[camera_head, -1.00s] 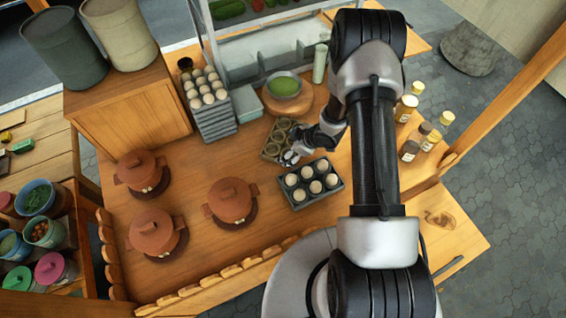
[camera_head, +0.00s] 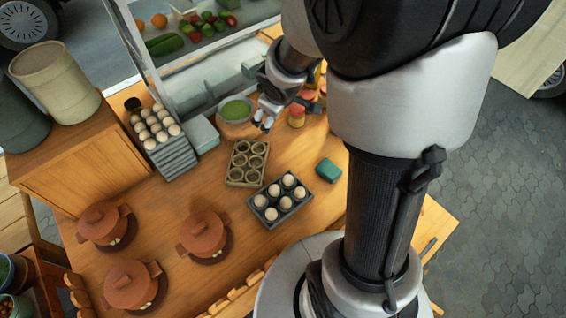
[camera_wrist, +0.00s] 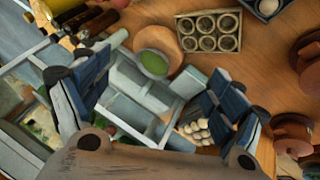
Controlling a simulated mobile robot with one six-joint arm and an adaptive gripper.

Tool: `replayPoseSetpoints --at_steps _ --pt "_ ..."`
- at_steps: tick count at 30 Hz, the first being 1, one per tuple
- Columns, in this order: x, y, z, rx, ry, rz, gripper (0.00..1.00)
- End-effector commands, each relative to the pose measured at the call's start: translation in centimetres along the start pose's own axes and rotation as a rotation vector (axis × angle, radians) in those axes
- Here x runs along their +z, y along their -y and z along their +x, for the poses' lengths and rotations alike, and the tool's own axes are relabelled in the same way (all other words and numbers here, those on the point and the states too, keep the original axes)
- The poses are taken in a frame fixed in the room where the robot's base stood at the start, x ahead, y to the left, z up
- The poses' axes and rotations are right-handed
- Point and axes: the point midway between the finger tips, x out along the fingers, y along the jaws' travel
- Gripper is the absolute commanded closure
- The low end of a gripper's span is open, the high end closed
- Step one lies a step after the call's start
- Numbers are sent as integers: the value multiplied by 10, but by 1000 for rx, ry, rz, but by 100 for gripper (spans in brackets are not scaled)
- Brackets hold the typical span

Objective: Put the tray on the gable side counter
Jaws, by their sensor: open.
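A tan tray with six round cups (camera_head: 248,163) lies on the wooden counter (camera_head: 165,203). A dark tray holding several pale eggs (camera_head: 272,224) lies just in front of it. Which one the task means cannot be told. In the wrist view the cup tray (camera_wrist: 208,32) is at the upper right, and the egg tray (camera_wrist: 267,14) is cut by the top edge. My gripper (camera_head: 264,122) is beyond the cup tray, near the green-filled bowl (camera_head: 236,111). In the wrist view my gripper (camera_wrist: 155,105) has its fingers wide apart with nothing between them held.
Clay pots (camera_head: 203,235) stand at the front left. Stacked egg trays (camera_head: 165,145) and a glass display case (camera_head: 205,60) stand at the back. A teal block (camera_head: 328,170) and small jars (camera_head: 297,115) are at the right. Bare counter lies left of the cup tray.

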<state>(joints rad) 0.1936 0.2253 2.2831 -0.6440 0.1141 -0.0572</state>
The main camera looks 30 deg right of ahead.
Motion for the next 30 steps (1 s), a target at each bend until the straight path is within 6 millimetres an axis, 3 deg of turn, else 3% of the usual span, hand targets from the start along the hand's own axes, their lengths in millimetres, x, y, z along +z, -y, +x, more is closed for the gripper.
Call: replayPoseSetpoints --at_steps 1,6,12,15,21,30 --pt "-1 -3 -31 25 3 46 12" --pt "18 11 -113 41 40 214 12" --pt "51 58 -193 -31 56 393 12" --pt "68 86 -221 -89 60 454 12" --pt "88 122 -250 -175 65 513 12" --pt "92 128 -254 -192 69 521 12"
